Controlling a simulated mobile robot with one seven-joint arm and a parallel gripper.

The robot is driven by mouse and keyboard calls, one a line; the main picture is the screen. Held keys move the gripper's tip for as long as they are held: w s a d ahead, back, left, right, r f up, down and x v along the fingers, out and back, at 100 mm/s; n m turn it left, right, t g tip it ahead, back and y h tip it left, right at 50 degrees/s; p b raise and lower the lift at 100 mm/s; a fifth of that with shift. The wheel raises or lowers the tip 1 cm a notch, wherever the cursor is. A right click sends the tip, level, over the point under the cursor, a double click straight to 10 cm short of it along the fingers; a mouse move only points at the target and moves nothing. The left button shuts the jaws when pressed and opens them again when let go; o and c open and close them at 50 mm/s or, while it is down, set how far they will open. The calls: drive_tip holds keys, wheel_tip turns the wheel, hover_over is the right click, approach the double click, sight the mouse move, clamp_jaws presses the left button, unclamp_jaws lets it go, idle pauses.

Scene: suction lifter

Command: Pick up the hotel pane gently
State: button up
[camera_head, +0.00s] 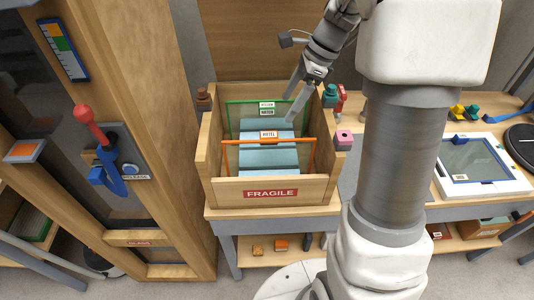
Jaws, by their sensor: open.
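The hotel pane (231,157) is a clear sheet with an orange top edge and side edges and a white label reading HOTEL. It stands upright in the front part of the wooden crate (225,192), which is marked FRAGILE. A green-edged pane (228,117) with two small green-and-white labels stands behind it. My gripper (289,110) is open and reaches down into the crate's right rear, near the green-edged pane. It appears behind and above the hotel pane, apart from it. I cannot tell whether a fingertip touches anything.
Light blue padding (268,157) lies inside the crate. A pink block (343,139) and a green-topped object (330,95) are right of it. A tall wooden cabinet (150,150) with a red-handled lever (90,125) is close on the left. A white-framed panel (480,165) lies on the right bench.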

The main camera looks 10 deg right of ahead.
sight(269, 135)
drive_tip(key=x, duration=1.3)
drive_tip(key=shift+w+f, duration=0.2)
drive_tip(key=shift+f, duration=0.05)
drive_tip(key=shift+d, duration=0.1)
clamp_jaws()
